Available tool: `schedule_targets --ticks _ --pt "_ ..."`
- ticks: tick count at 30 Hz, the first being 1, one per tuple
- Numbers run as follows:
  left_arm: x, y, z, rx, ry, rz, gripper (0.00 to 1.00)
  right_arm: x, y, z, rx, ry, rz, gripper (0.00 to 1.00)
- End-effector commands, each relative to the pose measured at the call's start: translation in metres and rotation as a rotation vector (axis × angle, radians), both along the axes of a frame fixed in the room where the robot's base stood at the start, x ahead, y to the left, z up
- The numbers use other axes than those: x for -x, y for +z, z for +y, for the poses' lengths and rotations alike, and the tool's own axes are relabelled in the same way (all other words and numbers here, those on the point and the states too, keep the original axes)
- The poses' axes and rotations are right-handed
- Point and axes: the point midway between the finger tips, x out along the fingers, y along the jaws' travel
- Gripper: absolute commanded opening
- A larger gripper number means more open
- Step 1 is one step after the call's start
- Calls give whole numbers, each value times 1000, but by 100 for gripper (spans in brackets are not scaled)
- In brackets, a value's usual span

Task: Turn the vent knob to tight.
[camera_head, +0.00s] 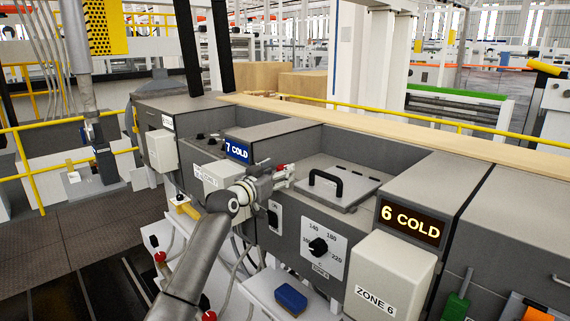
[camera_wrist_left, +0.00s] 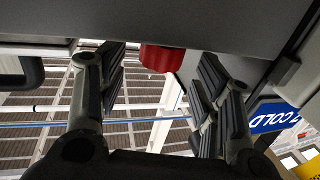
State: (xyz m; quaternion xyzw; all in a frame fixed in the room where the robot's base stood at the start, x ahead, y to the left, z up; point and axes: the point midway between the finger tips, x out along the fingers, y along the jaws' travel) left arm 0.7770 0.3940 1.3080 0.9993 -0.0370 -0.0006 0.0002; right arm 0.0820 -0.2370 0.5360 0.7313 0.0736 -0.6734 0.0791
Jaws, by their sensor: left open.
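A red knob (camera_wrist_left: 162,58) shows in the left wrist view under the edge of a grey panel. It looks like the vent knob, but no tight mark can be read. In the head view a small red part (camera_head: 281,167) shows at my left gripper's tips. My left gripper (camera_head: 280,178) reaches the machine front between the 7 COLD and 6 COLD displays. It is open, its fingers (camera_wrist_left: 163,85) on either side of the red knob with gaps between. Whether a pad touches the knob cannot be told. My right gripper is not in view.
A hatch with a black handle (camera_head: 325,183) lies right of the gripper. Below it is a dial with a black knob (camera_head: 318,246). The 7 COLD display (camera_head: 238,151) and a white box (camera_head: 209,184) are close on the left. A blue block (camera_head: 291,297) lies on a lower shelf.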

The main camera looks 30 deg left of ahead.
Motion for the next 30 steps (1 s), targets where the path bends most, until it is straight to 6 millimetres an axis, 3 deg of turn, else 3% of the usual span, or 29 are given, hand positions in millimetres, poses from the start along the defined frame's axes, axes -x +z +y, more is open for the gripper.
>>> schedule_targets --ticks 12,25,30 --pt "-38 1 -3 1 0 0 59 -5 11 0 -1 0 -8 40" --pt "-42 -1 -3 -1 1 0 59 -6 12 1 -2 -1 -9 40" --pt "-42 -1 -3 -1 1 0 37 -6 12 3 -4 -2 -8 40"
